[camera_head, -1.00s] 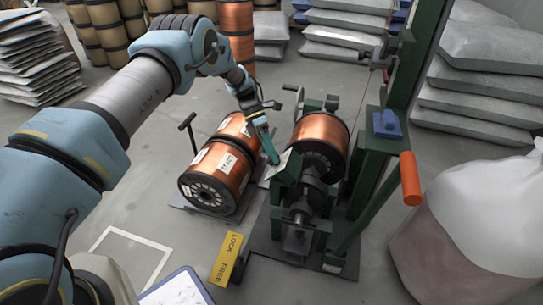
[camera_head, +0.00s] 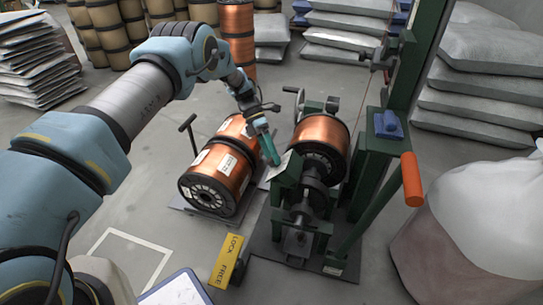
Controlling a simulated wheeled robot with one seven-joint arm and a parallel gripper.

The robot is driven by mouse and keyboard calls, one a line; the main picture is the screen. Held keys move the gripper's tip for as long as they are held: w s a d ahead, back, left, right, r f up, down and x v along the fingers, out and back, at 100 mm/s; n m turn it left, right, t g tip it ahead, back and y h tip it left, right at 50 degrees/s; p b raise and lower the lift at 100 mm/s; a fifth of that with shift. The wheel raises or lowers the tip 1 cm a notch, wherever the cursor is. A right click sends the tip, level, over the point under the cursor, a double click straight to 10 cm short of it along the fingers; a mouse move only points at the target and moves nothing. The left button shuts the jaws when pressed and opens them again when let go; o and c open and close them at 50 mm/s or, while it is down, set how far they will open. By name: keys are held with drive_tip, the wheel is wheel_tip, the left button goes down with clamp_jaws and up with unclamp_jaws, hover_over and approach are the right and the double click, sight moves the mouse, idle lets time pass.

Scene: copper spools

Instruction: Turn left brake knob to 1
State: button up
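My gripper (camera_head: 272,157) hangs at the end of my blue arm, pointing down beside the green machine. Its teal fingers are at the small tilted panel (camera_head: 284,170) on the machine's left side, just left of the mounted copper spool (camera_head: 320,140). The fingers look close together, but their gap is too small to judge. I cannot make out a brake knob or its numbers; the gripper may cover it. Whether the fingers touch anything is not clear.
Copper spools (camera_head: 216,180) lie on the floor plate left of the machine. A yellow lock/free pedal (camera_head: 227,260) is in front. An orange-handled lever (camera_head: 411,180) and a large pale sack (camera_head: 475,215) stand at right. Stacked bags (camera_head: 485,100) are behind.

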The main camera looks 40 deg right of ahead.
drive_tip(key=v, duration=1)
drive_tip(key=shift+w+r+p, duration=0.3)
drive_tip(key=shift+p, duration=0.1)
drive_tip(key=w+a+r+m+t+h, duration=0.1)
drive_tip(key=w+a+r+m, duration=0.1)
drive_tip(key=w+a+r, duration=0.3)
drive_tip(key=w+a+r+m+t+h, duration=0.1)
drive_tip(key=w+a+r+t, duration=0.15)
drive_tip(key=w+a, duration=0.35)
drive_tip(key=a+r+m+t, duration=0.2)
drive_tip(key=a+r+m, duration=0.25)
drive_tip(key=a, duration=1.05)
drive_tip(key=s+a+r+m+t, duration=0.25)
drive_tip(key=s+a, duration=0.25)
drive_tip(key=a, duration=0.3)
drive_tip(key=s+a+r+m+t+y, duration=0.1)
drive_tip(key=s+a+m, duration=0.2)
drive_tip(key=s+a, duration=0.4)
drive_tip(key=s+a+r+m+t, duration=0.1)
drive_tip(key=s+a+r+m, duration=0.2)
drive_tip(key=a, duration=0.7)
wheel_tip(320, 180, up, 32)
drive_tip(key=p, duration=3.3)
drive_tip(key=shift+s+d, duration=0.2)
drive_tip(key=shift+d, duration=0.2)
